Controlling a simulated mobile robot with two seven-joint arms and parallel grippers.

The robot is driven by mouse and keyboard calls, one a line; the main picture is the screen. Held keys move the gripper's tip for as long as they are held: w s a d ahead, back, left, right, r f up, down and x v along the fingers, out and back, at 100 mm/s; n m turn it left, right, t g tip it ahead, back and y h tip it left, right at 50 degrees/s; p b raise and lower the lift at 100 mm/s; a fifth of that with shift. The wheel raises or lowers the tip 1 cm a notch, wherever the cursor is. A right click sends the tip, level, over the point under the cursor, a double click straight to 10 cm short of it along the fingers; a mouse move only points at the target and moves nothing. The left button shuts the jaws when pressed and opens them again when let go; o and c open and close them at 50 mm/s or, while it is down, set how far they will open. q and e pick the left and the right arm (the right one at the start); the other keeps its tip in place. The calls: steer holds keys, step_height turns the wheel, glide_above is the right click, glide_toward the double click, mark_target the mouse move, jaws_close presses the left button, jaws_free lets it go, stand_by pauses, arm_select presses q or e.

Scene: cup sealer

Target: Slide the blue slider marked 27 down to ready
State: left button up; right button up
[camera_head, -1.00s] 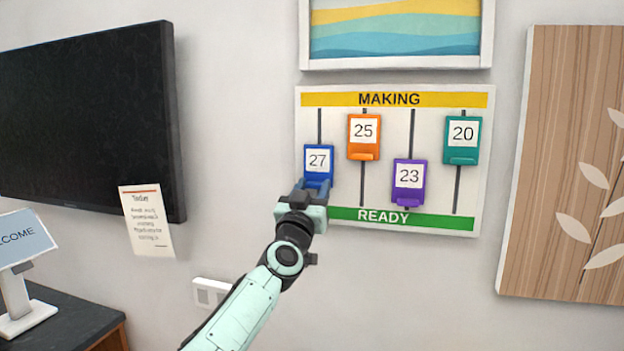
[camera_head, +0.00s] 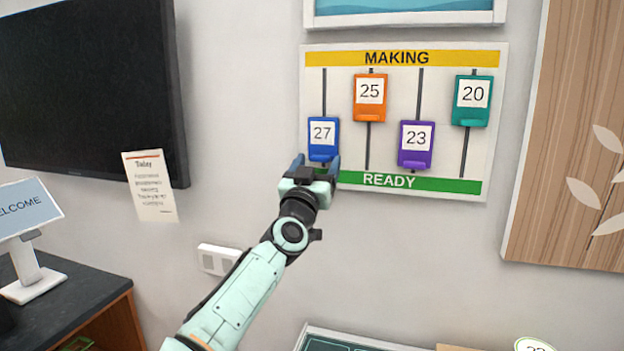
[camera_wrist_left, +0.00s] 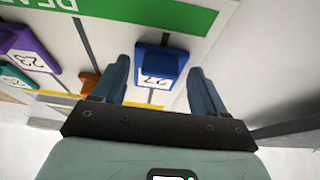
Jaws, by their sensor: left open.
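The blue slider marked 27 (camera_head: 323,138) sits low on the leftmost track of the wall board (camera_head: 394,120), close above the green READY band (camera_head: 410,182). It is about level with the purple slider marked 23 (camera_head: 416,144). My left gripper (camera_head: 315,166) is open at the slider's lower edge, with its fingers to either side. In the left wrist view the blue slider (camera_wrist_left: 160,66) shows between the two spread fingers, with a gap on each side. Whether a finger touches it is unclear. My right gripper is not in view.
The orange slider 25 (camera_head: 370,97) and green slider 20 (camera_head: 472,100) are high, near the yellow MAKING band (camera_head: 400,58). A paper notice (camera_head: 150,186) and dark screen (camera_head: 90,90) are to the left. A wooden panel (camera_head: 575,130) is to the right.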

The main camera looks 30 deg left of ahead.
arm_select(q)
steer(key=b+v, duration=0.5)
steer(key=v, duration=0.8)
steer(key=shift+f, duration=0.2)
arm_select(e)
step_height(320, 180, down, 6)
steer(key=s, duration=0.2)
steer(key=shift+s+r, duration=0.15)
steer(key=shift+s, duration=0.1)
